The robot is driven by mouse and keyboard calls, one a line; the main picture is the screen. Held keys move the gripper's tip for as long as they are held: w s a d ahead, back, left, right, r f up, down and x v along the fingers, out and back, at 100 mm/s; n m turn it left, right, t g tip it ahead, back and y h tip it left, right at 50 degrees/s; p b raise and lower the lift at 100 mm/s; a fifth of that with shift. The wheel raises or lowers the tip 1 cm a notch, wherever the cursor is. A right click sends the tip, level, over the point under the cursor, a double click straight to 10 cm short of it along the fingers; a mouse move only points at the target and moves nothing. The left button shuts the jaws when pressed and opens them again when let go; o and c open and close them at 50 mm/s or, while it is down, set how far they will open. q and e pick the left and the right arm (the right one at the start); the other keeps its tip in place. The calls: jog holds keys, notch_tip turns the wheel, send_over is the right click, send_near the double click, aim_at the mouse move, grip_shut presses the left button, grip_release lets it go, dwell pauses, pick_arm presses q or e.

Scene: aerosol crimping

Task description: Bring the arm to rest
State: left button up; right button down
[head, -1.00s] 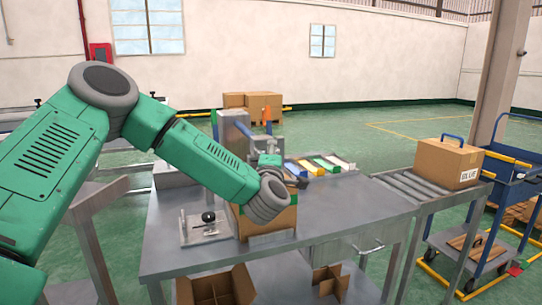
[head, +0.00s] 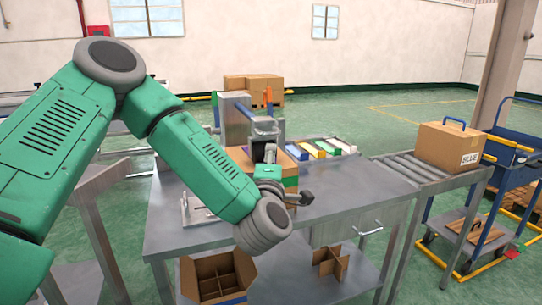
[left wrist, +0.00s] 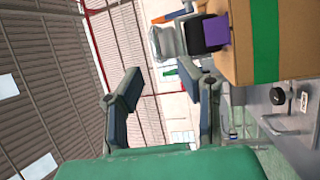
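My left arm (head: 180,150) comes in from the left in the head view and bends down over the grey table (head: 200,240). My left gripper (head: 287,176) is in front of a cardboard box with a green band (head: 291,184), which it partly covers. In the left wrist view the gripper (left wrist: 160,75) has its two dark fingers spread well apart with nothing between them. The box (left wrist: 285,65) shows there at the upper right, beside the fingers, with a purple piece (left wrist: 216,32) at its edge. My right gripper is not in view.
A grey machine (head: 235,118) stands behind the gripper. A plate fixture (head: 190,212) is half hidden by my arm. Coloured strips (head: 318,150) lie behind. A roller conveyor (head: 408,168) holds a carton (head: 448,147) at right. An open divided box (head: 212,275) sits below.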

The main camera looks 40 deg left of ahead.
pick_arm(q)
jog(key=shift+a, duration=0.15)
jog(key=s+d+f+m+h, duration=0.1)
jog(key=d+f+m+h, duration=0.3)
jog(key=f, duration=0.3)
jog(key=d+f+m+h, duration=0.3)
jog(key=d+f+m, duration=0.1)
jog(key=f+m, duration=0.15)
jog(key=s+d+f+m+g+h, duration=0.25)
jog(key=s+f, duration=0.25)
jog(key=f, duration=0.3)
jog(key=s+d+f+m+g+h, duration=0.2)
jog(key=s+f+m+g, duration=0.25)
jog(key=f, duration=0.45)
jog(key=s+a+f+m+g, duration=0.1)
jog(key=s+f+m+g, duration=0.3)
jog(key=s, duration=0.7)
jog(key=s+a+f+m+g, duration=0.2)
jog(key=s+f+m+g, duration=0.2)
jog(key=s, duration=0.8)
notch_tip(320, 180, down, 3)
jog(key=shift+s+r+g+y, duration=0.15)
jog(key=shift+r+g+y, duration=0.05)
jog(key=shift+g+y, duration=0.25)
